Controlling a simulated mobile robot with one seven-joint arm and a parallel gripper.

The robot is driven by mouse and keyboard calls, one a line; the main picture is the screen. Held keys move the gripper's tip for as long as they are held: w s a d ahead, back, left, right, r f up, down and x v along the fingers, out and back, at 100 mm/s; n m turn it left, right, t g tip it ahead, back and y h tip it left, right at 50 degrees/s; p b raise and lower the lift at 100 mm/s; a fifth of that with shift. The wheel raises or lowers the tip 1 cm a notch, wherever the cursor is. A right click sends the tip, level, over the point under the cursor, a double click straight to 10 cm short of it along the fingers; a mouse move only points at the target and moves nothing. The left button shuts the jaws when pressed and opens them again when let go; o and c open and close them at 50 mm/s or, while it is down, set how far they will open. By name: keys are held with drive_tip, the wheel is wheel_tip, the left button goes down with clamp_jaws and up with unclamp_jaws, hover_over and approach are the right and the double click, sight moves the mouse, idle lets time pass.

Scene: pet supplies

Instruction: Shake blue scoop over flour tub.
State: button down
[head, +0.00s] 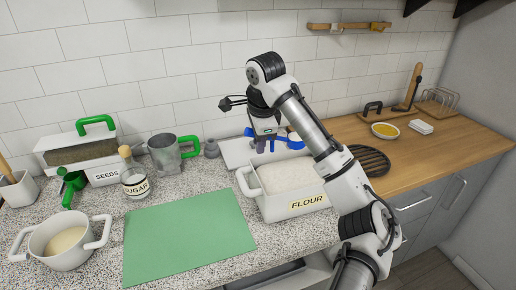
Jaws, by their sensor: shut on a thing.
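The flour tub (308,203) is a white two-handled bin labelled FLOUR, filled with white powder (290,176). It stands on the speckled counter right of centre, partly hidden by my arm. My gripper (265,147) is shut on the blue scoop (295,145) and holds it raised near the tub's back edge. Blue shows on both sides of the fingers, and the scoop's right end lies close behind my forearm. Something pale shows at that end; I cannot tell whether it is flour. Whether the scoop is directly over the powder is unclear.
A seeds bin (104,173), green scoop (72,186), sugar bottle (134,181), metal cup (165,155) and white pot (62,246) stand left. A green mat (188,236) lies clear in front. A dark round trivet (372,160) sits right of my arm.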

drive_tip(key=shift+w+d, duration=0.1)
drive_tip(key=shift+d, duration=0.35)
idle(0.6)
drive_tip(key=shift+f, duration=0.1)
idle(0.6)
